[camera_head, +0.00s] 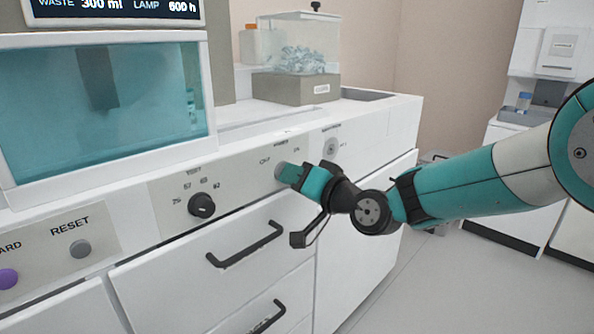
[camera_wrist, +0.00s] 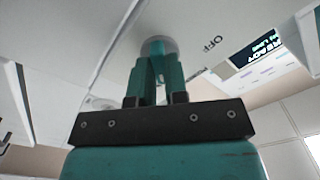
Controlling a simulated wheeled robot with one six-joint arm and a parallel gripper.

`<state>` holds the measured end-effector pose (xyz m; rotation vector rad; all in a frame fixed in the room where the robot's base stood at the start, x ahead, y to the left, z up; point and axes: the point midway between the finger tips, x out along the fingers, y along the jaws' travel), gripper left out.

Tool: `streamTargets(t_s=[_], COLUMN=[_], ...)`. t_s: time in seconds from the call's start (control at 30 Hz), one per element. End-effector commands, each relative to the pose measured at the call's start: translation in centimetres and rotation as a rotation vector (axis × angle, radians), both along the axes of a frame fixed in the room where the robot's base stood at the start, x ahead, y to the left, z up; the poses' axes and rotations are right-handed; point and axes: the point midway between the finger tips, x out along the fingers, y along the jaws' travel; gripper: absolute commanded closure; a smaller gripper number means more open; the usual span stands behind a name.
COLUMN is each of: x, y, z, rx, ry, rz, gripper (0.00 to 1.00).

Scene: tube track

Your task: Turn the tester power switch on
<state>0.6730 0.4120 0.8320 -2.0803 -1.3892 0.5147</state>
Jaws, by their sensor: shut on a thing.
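The tester power switch (camera_wrist: 158,45) is a round grey knob on the white front panel. In the wrist view my gripper (camera_wrist: 157,62) is shut on it, with both teal fingers against its sides. An "OFF" label shows beside the knob on the panel. In the head view my gripper (camera_head: 284,172) reaches the panel from the right and hides most of the knob. Small lettering above it is partly readable. Which way the switch points cannot be told.
A black dial (camera_head: 202,205) and a grey RESET button (camera_head: 80,249) sit left on the same panel. A drawer handle (camera_head: 244,246) sticks out below my gripper. A key-like round fitting (camera_head: 331,147) is to the right. Open floor lies at the lower right.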

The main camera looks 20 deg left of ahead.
Motion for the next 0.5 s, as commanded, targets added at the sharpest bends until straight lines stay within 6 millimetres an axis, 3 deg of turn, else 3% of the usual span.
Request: streamTargets(t_s=[0.5], x=[-0.29], y=[0.24], z=[-0.06], rx=[0.034], ry=[0.086], rz=[0.008], gripper=[1.0])
